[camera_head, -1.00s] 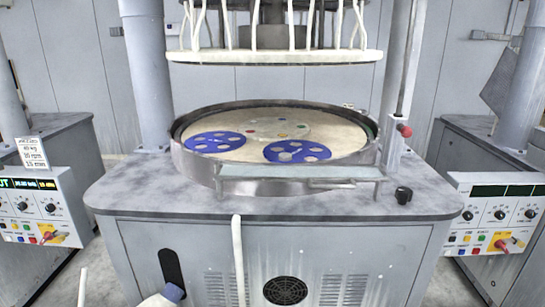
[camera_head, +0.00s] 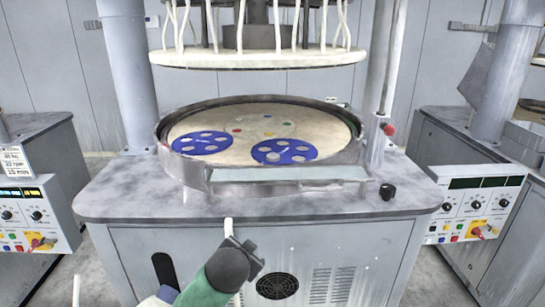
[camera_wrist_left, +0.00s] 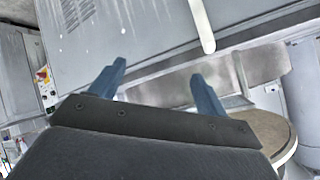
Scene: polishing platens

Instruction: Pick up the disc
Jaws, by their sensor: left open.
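Two flat blue round carriers with holes lie on the beige platen (camera_head: 320,118), one at left (camera_head: 202,142) and one at right front (camera_head: 284,152). A pale grey round patch (camera_head: 272,157) shows in the right carrier; I cannot tell whether it is a disc or a bare hole. Small coloured spots lie behind the carriers. My left gripper (camera_head: 243,247) is in front of the cabinet, below the tabletop edge and apart from the platen. In the left wrist view its two blue-grey fingers (camera_wrist_left: 160,88) stand apart with nothing between them. My right gripper is out of view.
A metal rim (camera_head: 196,172) surrounds the platen, with a front ledge (camera_head: 288,174). A white upper plate with hoses (camera_head: 258,58) hangs above. A black knob (camera_head: 387,191) stands on the tabletop at right. Control panels flank the machine. The platen's edge shows in the left wrist view (camera_wrist_left: 284,150).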

